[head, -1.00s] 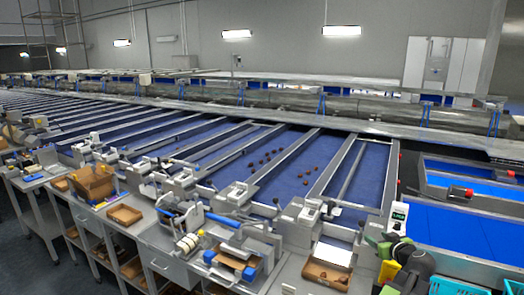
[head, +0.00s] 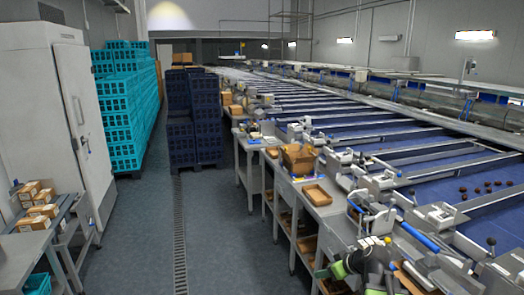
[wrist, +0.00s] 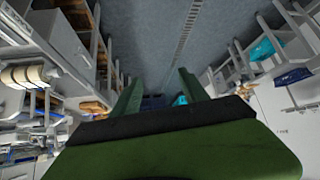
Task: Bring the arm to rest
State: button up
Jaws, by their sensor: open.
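My gripper (wrist: 158,92) shows in the wrist view as two green fingers set wide apart, with nothing between them. Past the fingers, the wrist view shows the grey floor and a drain strip. In the head view my arm is low at the bottom, right of the middle, and its green gripper end (head: 338,268) appears in front of the workbench side. Whether it touches anything there I cannot tell.
A grey floor aisle (head: 150,225) lies open on the left. Workbenches with cardboard trays (head: 316,195) and blue sorting lanes (head: 440,185) run along the right. A white cabinet (head: 85,120), stacked turquoise crates (head: 115,100) and dark blue crates (head: 182,145) stand beyond.

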jog(key=s+a+f+g, duration=0.2)
jog(key=s+a+f, duration=0.1)
jog(key=a, duration=0.6)
jog(key=s+a+f+g, duration=0.2)
jog(key=s+a+f, duration=0.1)
jog(key=a, duration=0.5)
jog(key=s+d+f+m+g+h, duration=0.1)
jog(key=s+d+m+g+h, duration=0.2)
jog(key=s+d+m+h, duration=0.1)
jog(key=shift+s+d+m+b, duration=0.35)
jog(key=shift+s+d+m, duration=0.45)
jog(key=shift+s+m, duration=0.3)
